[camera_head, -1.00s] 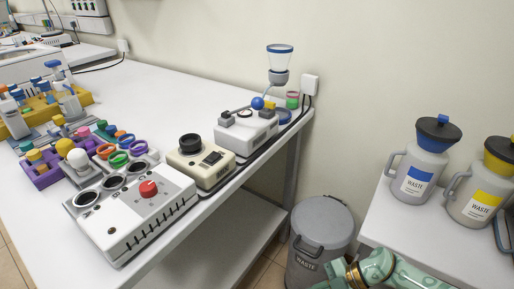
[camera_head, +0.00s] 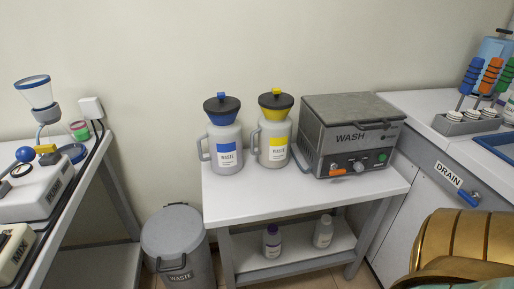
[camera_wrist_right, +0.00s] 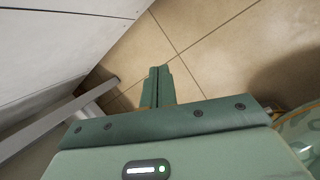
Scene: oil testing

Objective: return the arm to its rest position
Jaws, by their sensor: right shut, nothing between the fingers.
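My right gripper (camera_wrist_right: 158,74) shows in the right wrist view with its two green fingers together and nothing between them. It points down over the tan tiled floor (camera_wrist_right: 205,55), apart from any object. In the head view a gold and green part of my own arm (camera_head: 465,250) fills the lower right corner, and the right gripper itself is out of that picture. My left arm and gripper are in neither view.
A white table (camera_head: 300,205) holds two waste jugs, blue (camera_head: 224,150) and yellow (camera_head: 272,145), and a grey wash box (camera_head: 350,135). A grey waste bin (camera_head: 178,240) stands left of it. A drain cabinet (camera_head: 440,175) is on the right. Open floor lies beneath the gripper.

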